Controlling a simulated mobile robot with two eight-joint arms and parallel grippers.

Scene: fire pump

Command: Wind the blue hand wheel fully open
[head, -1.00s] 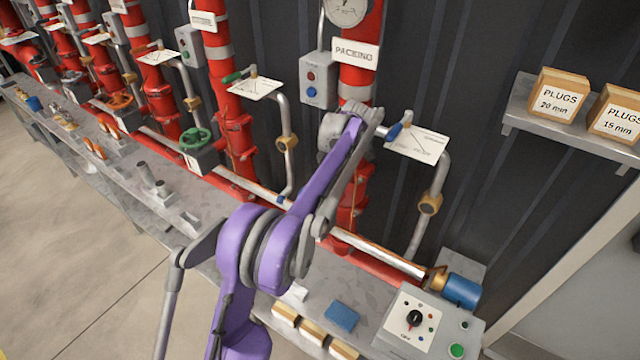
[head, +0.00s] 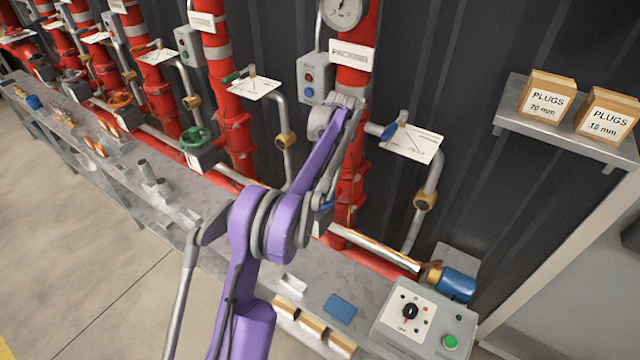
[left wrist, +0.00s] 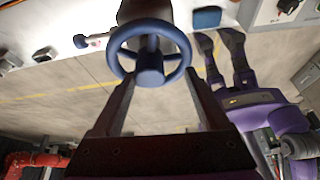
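The blue hand wheel (left wrist: 150,55) is seen face-on in the left wrist view, with its hub and spokes. My left gripper (left wrist: 158,80) has its two fingers spread, with the tips at the near side of the wheel, apart from each other. I cannot tell whether they touch the rim. In the head view my purple left arm covers most of the wheel; only a blue sliver (head: 326,206) shows beside the forearm. My right gripper (left wrist: 218,38) shows at the right of the left wrist view, its fingers apart and empty. It is not made out in the head view.
The red pipe (head: 355,75) with a gauge rises behind my arm. A blue handle (head: 389,131) and a card stand right of it. The bench holds a blue pad (head: 340,308), wooden blocks (head: 313,325) and a control box (head: 425,318). A shelf (head: 560,130) juts out at right.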

